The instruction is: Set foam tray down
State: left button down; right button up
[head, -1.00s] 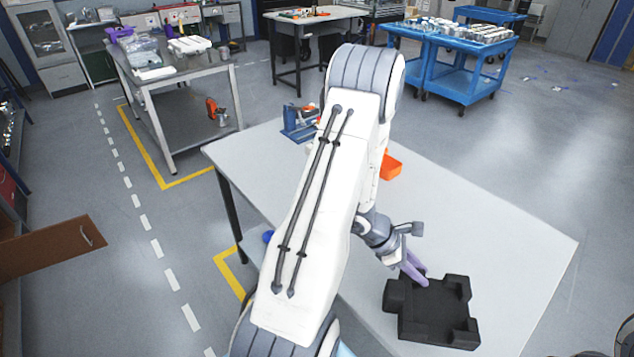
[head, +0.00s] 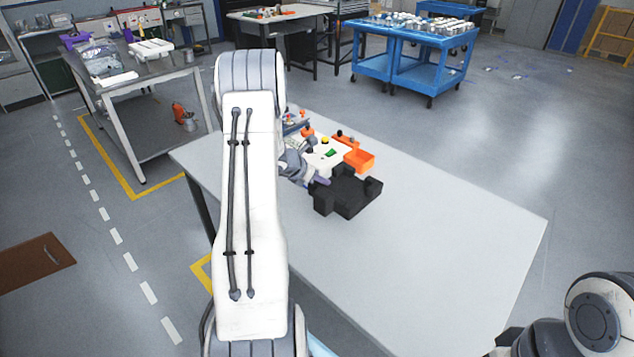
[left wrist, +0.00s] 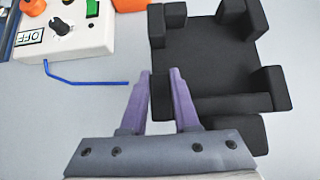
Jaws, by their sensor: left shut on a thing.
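The black foam tray (head: 352,196) is over the grey-white table, beside the white switch box. It has raised blocks around a flat floor, and it also shows in the left wrist view (left wrist: 205,60). My left gripper (head: 322,181) is at the tray's left side. In the left wrist view its purple fingers (left wrist: 160,76) are shut on a black wall of the tray. The tray looks level and low. I cannot tell whether its underside touches the table. My right gripper is not clearly visible; only part of my right arm shows at lower right.
A blue hex key (left wrist: 90,81) lies beside the box. The table (head: 450,240) is clear to the right and front. Blue carts (head: 415,60) stand beyond.

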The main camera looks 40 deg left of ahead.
pick_arm(q)
jog(key=w+a+f+p, duration=0.1)
jog(key=a, duration=0.1)
jog(key=w+a+f+p, duration=0.1)
jog(key=a+f, duration=0.1)
jog(key=w+a+f+p, duration=0.1)
jog(key=w+a, duration=0.1)
jog(key=shift+a+f, duration=0.3)
notch_tip(320, 180, down, 4)
jog(key=shift+r+p, duration=0.2)
jog(key=shift+p, duration=0.5)
jog(key=shift+f, duration=0.2)
jog(key=shift+f, duration=0.1)
jog(key=shift+f, duration=0.1)
jog(key=c, duration=0.7)
grip_release()
jog(key=shift+o, duration=0.2)
